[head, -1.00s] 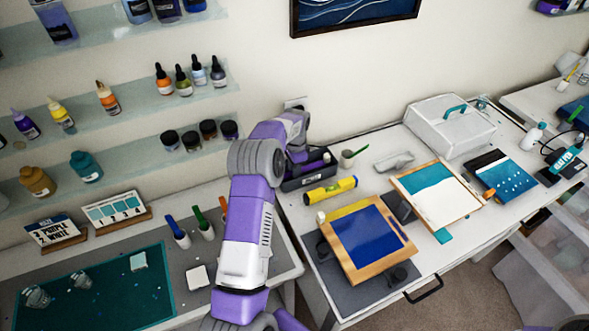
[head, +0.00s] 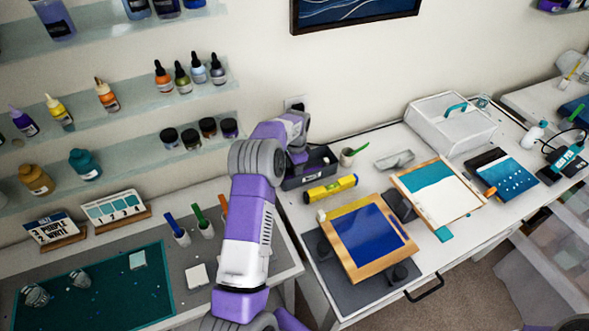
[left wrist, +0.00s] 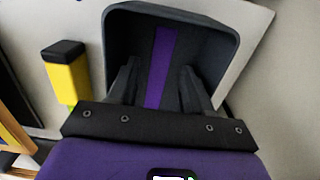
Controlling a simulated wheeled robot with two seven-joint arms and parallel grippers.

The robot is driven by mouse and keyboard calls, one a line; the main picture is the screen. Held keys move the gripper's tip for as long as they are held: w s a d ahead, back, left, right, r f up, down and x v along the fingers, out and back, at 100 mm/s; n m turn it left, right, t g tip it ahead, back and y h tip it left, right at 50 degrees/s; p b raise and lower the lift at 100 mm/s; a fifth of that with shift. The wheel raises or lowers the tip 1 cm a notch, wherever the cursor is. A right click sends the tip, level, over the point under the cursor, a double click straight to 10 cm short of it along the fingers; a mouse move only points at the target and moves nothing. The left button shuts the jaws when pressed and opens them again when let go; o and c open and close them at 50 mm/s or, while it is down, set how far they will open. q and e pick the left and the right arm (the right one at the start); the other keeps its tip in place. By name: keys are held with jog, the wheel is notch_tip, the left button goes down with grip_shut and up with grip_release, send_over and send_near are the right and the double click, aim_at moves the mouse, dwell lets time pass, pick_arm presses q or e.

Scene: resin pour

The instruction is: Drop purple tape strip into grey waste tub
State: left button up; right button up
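The grey waste tub (head: 300,183) is a dark open box at the back of the right-hand table, against the wall. In the left wrist view the tub (left wrist: 225,45) lies straight ahead of my left gripper (left wrist: 158,68). Its two dark fingers are spread apart over the tub's opening. The purple tape strip (left wrist: 162,55) shows as a narrow band between the fingers, against the tub's inside, with clear gaps on both sides. Its near end is hidden by the gripper body. In the head view my left gripper (head: 298,155) is mostly hidden by its own arm. My right gripper is not seen.
A yellow level (head: 330,190) lies in front of the tub; its yellow body and black end show in the left wrist view (left wrist: 65,75). A small cup with a green stick (head: 347,157) stands right of the tub. A wood-framed blue panel (head: 367,238) sits nearer the front.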

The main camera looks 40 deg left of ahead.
pick_arm(q)
notch_tip(320, 180, up, 13)
jog(key=p, duration=0.1)
jog(key=shift+w+p, duration=0.25)
jog(key=shift+p, duration=0.1)
jog(key=shift+r, duration=0.1)
dwell(0.5)
